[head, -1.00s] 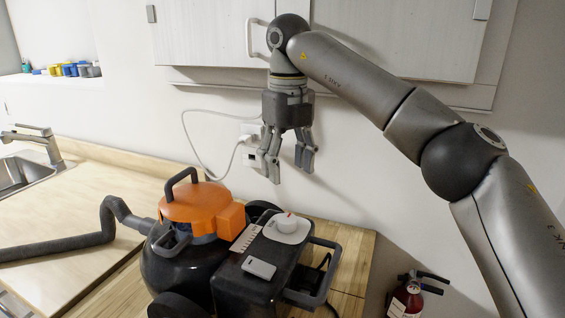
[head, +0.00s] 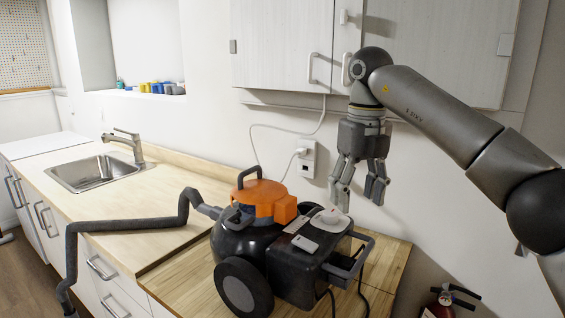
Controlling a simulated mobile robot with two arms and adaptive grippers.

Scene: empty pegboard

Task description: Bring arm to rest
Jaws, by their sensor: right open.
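My right gripper (head: 360,188) hangs from my right arm (head: 450,115), which comes in from the right edge. Its fingers point down and are apart, with nothing between them. It is in the air in front of the wall, above and to the right of the black and orange vacuum cleaner (head: 262,200). My left gripper is not in view.
The vacuum stands on a wooden counter (head: 190,275), its grey hose (head: 135,224) running left over the counter. A sink (head: 95,172) is at left. Wall cabinets (head: 285,45) are behind the arm. A socket with a plug (head: 307,158) and a fire extinguisher (head: 440,305) are near.

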